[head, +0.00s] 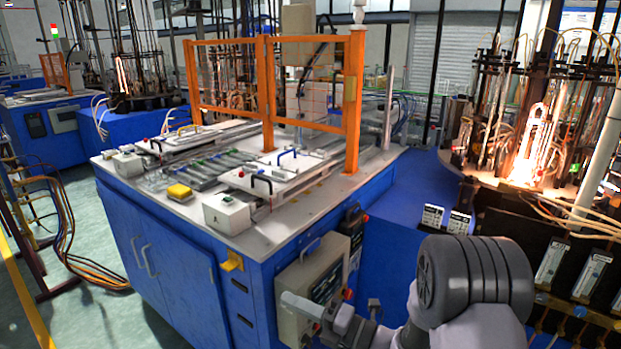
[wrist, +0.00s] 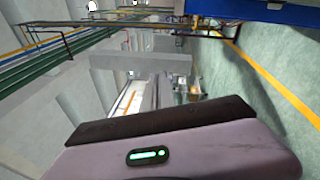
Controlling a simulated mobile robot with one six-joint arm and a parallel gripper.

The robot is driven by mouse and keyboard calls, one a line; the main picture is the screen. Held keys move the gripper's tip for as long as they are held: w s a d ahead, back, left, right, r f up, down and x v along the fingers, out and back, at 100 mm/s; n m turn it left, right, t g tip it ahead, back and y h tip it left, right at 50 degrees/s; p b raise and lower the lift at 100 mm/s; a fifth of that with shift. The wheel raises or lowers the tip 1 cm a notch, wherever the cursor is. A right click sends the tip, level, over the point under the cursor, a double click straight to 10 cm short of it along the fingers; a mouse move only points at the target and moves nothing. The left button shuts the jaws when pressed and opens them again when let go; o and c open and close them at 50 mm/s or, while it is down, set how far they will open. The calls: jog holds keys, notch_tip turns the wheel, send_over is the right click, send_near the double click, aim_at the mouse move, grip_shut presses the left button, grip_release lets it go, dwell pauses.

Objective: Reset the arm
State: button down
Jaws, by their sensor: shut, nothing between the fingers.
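My arm comes in at the bottom right of the head view, with a large dark grey ribbed joint (head: 475,280) nearest the camera. What looks like my gripper (head: 298,302) is the slim pale end pointing left, in front of the blue bench's control box. It is shut, with nothing seen in it. Whether it touches the box cannot be told. The wrist view shows no fingers; a pale mauve body with a dark edge and a green light fills its lower part, and it looks like my own.
A blue bench (head: 170,255) with a white top carries orange guard frames (head: 355,100) and a yellow block (head: 179,192). A grey control box (head: 318,275) hangs on its side. Glowing burners (head: 525,165) stand at right.

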jog(key=s+a+r+n+g, duration=0.3)
jog(key=s+r+n+g, duration=0.25)
jog(key=s+n, duration=0.25)
jog(key=s+d+r+n+g+h, duration=0.2)
jog(key=s+n+g+h, duration=0.3)
jog(key=s+n, duration=0.85)
jog(key=s+d+n+t+h, duration=0.3)
jog(key=d+n+h, duration=0.2)
jog(key=d+n, duration=0.1)
jog(key=s+d+r+n+t+h, duration=0.1)
jog(key=d+n+t+h, duration=0.3)
jog(key=d, duration=0.4)
jog(key=shift+s+d+r+n+h, duration=0.3)
jog(key=shift+s+n+h, duration=0.3)
jog(key=shift+s+n, duration=0.5)
jog(key=shift+w+t, duration=0.2)
jog(key=shift+t, duration=0.05)
